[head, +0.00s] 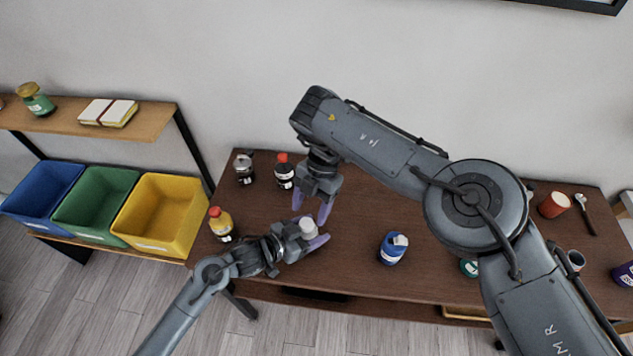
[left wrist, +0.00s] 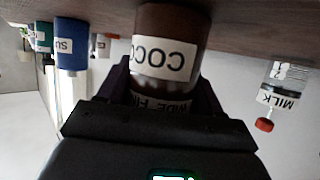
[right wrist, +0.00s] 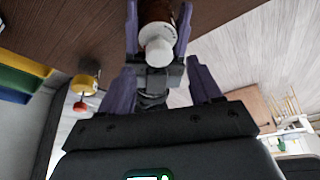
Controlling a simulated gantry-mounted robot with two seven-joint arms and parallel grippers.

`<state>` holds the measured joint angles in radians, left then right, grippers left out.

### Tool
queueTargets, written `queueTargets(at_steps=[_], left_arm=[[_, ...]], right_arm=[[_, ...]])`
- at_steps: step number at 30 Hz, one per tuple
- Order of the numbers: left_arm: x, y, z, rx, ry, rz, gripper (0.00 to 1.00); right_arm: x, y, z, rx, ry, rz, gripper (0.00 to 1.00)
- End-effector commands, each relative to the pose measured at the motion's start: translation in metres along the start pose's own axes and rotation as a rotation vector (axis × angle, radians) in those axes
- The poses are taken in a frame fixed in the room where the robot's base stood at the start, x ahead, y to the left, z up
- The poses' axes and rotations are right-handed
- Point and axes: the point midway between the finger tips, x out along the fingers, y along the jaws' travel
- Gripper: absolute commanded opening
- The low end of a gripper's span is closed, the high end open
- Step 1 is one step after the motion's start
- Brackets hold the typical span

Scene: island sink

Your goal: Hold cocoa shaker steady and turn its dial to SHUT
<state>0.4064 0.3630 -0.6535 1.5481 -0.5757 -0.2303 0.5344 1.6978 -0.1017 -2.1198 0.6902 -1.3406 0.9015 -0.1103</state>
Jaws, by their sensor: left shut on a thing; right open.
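The cocoa shaker is a brown cylinder with a white dial top (head: 308,228); its label reads "COCO" in the left wrist view (left wrist: 165,55). My left gripper (head: 311,236) is shut around its body and holds it by the sides. The shaker appears upright at the table's front left. My right gripper (head: 311,208) is open, pointing down just above the shaker. In the right wrist view, the white dial (right wrist: 158,50) lies between and beyond the open fingers (right wrist: 160,68). The dial's markings are too small to read.
On the dark table (head: 350,215) stand a yellow bottle with a red cap (head: 221,225), a dark red-capped bottle (head: 285,172), a glass jar (head: 243,170) and a blue container (head: 392,250). Blue, green and yellow bins (head: 160,215) stand left.

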Motion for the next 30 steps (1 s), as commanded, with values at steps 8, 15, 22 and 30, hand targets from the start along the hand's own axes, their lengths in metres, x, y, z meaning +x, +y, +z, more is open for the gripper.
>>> queueTargets(at_steps=[8,15,22,30], left_arm=[[0.0,0.0,0.0,0.0,-0.001,0.0,0.31],[0.0,0.0,0.0,0.0,-0.001,0.0,0.31],[0.0,0.0,0.0,0.0,0.0,0.001,0.31],[0.0,0.0,0.0,0.0,0.0,0.001,0.31]], right_arm=[[-0.049,0.0,0.0,-0.001,-0.006,-0.001,0.63],[-0.074,0.001,0.0,-0.001,-0.004,0.0,0.63],[-0.083,0.0,-0.001,0.0,-0.001,0.0,0.63],[-0.083,0.0,-0.001,0.0,-0.001,-0.001,0.63]])
